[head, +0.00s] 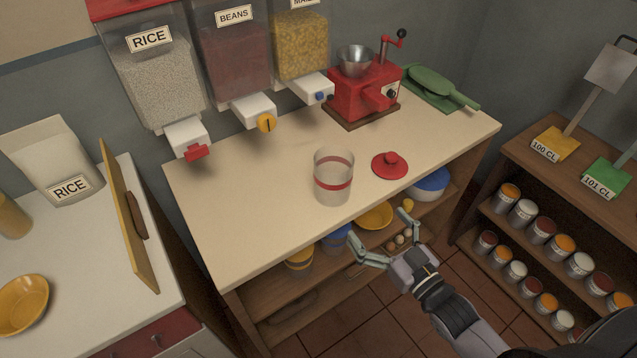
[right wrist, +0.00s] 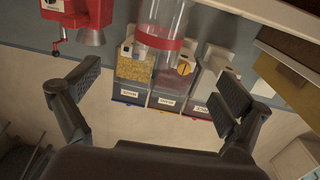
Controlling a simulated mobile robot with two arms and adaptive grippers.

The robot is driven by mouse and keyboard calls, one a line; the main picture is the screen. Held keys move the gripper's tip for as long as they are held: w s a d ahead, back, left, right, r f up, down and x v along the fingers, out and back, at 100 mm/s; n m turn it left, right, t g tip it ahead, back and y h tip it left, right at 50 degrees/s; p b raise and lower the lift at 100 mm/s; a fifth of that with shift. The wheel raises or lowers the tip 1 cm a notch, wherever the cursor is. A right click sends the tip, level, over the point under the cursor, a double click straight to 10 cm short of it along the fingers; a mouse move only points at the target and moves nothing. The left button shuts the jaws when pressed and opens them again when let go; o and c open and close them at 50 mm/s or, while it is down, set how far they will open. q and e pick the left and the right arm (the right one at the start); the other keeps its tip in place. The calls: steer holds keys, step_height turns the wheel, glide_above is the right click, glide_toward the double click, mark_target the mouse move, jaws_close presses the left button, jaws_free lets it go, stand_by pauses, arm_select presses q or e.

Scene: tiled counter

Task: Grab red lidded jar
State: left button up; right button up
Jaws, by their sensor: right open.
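The jar (head: 333,190) is clear glass with a red band and stands upright and open-topped on the pale counter. Its red lid (head: 390,165) with a knob lies on the counter to its right, apart from it. In the right wrist view the jar (right wrist: 163,25) shows at the top centre, beyond and between the fingers. My right gripper (head: 380,235) is open and empty, just in front of the counter's front edge, below and right of the jar in the head view. Its spread fingers also show in the right wrist view (right wrist: 160,85). My left gripper is not in view.
Rice (head: 157,80), beans (head: 235,55) and yellow-grain (head: 300,40) dispensers hang behind the counter (head: 240,220). Bowls sit on the shelf below. The counter left of the jar is clear.

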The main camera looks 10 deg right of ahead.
mark_target(345, 186)
steer(key=x, duration=0.3)
steer(key=p+x, duration=0.1)
steer(key=x, duration=0.7)
steer(key=shift+w+r+p, duration=0.2)
steer(key=shift+r+p, duration=0.15)
steer(key=shift+f+p+x, duration=0.15)
steer(key=shift+p+x, duration=0.15)
steer(key=shift+x, duration=1.25)
steer(key=shift+f+p+x, duration=0.15)
steer(key=shift+p+x, duration=0.15)
steer(key=shift+x, duration=1.25)
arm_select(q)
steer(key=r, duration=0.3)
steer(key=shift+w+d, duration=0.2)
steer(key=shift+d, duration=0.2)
arm_select(e)
steer(key=shift+s, duration=0.1)
steer(key=shift+c, duration=0.5)
steer(key=c, duration=1.5)
steer(key=shift+r, duration=0.15)
